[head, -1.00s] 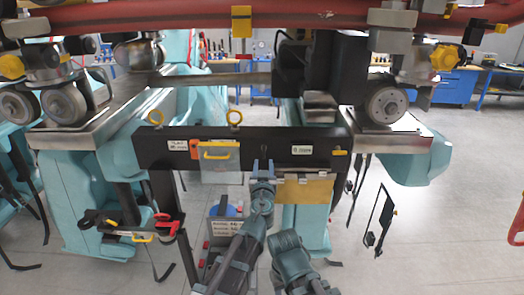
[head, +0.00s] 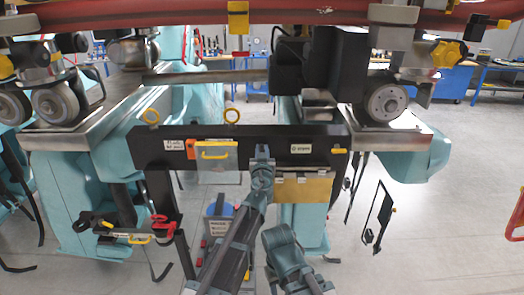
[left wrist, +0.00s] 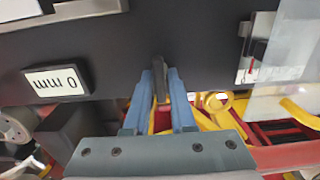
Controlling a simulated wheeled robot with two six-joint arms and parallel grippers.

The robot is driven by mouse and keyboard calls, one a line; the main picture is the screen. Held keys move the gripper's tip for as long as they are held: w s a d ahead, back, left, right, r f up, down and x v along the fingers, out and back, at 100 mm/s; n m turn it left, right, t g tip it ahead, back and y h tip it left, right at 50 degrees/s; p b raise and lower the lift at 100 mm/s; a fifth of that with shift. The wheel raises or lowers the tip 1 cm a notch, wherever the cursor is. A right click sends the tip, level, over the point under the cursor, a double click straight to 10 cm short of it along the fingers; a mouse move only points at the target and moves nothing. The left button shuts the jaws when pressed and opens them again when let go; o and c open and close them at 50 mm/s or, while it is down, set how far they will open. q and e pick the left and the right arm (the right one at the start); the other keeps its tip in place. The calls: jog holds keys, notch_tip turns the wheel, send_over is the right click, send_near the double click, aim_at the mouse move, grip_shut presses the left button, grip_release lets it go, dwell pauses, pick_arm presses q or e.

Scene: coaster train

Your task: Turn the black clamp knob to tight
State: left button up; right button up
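The black clamp knob (left wrist: 160,78) shows in the left wrist view as a narrow dark bar standing out from the face of the black beam. My left gripper (left wrist: 161,90) has its two blue-grey fingers on either side of the bar, close against it with almost no gap. In the head view my left gripper (head: 262,153) reaches up from below to the middle of the beam (head: 265,137) and hides the knob. A "0 mm" label (left wrist: 56,81) sits on the beam, upside down in the wrist view.
A grey plate with a yellow handle (head: 217,158) hangs on the beam left of my gripper. A tan plate (head: 303,188) hangs to the right. A tray with red-handled tools (head: 128,234) is at lower left. Red pipe and wheels are above. Open floor lies on the right.

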pick_arm(q)
grip_shut()
jog(key=shift+m, duration=0.3)
jog(key=m, duration=0.3)
jog(key=shift+d+m, duration=0.1)
jog(key=shift+m, duration=0.2)
jog(key=m, duration=0.4)
jog(key=shift+d+m, duration=0.1)
jog(key=shift+m, duration=0.2)
jog(key=m, duration=0.4)
jog(key=shift+f, duration=0.1)
jog(key=shift+f+m, duration=0.1)
jog(key=shift+m, duration=2.4)
jog(key=shift+w, duration=0.1)
